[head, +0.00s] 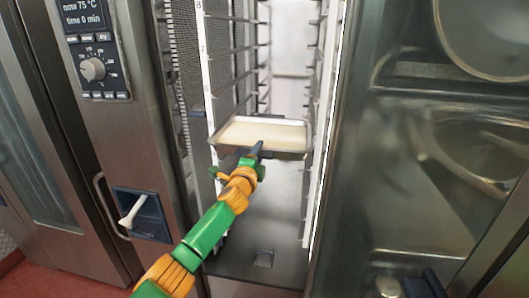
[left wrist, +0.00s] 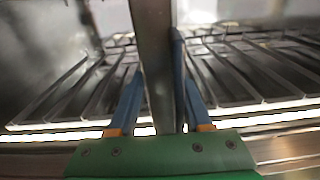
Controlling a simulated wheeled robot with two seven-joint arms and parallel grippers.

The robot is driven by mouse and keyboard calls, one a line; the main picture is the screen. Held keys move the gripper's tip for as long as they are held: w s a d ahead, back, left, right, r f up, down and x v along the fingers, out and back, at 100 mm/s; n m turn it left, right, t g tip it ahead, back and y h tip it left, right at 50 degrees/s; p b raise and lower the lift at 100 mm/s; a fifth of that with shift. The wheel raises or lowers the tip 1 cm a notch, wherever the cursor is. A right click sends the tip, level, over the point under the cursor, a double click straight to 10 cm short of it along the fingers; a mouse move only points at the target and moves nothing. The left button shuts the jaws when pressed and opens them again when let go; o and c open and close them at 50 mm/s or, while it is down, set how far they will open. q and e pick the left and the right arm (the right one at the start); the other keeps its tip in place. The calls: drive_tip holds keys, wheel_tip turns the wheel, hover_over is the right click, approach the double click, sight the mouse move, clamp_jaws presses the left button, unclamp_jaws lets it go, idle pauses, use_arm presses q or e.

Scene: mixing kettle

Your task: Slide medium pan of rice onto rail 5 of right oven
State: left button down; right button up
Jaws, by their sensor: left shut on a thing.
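The pan of rice (head: 306,148) is a shallow metal tray with a flat whitish filling. In the head view it sits in the mouth of the open oven, between the left and right rail racks, and looks roughly level. My left gripper (head: 256,151) is shut on the front rim of the pan. In the left wrist view its blue fingers (left wrist: 158,95) stand either side of the pan's metal edge (left wrist: 153,60). The rail rack (head: 211,95) shows the numbers 8 and 7 above the pan. I cannot tell which rail the pan is at. My right gripper is out of view.
The oven's control panel (head: 95,68) reads 75 °C and time 0 min. A door handle (head: 131,212) is below it. A shiny, reflective steel door or panel (head: 420,150) bounds the opening on the right. The oven floor (head: 265,235) below the pan looks clear.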

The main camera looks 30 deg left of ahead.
use_arm(q)
drive_tip(key=shift+s+r+p, duration=0.25)
drive_tip(key=shift+s+p, duration=0.2)
drive_tip(key=shift+p, duration=0.1)
idle(0.4)
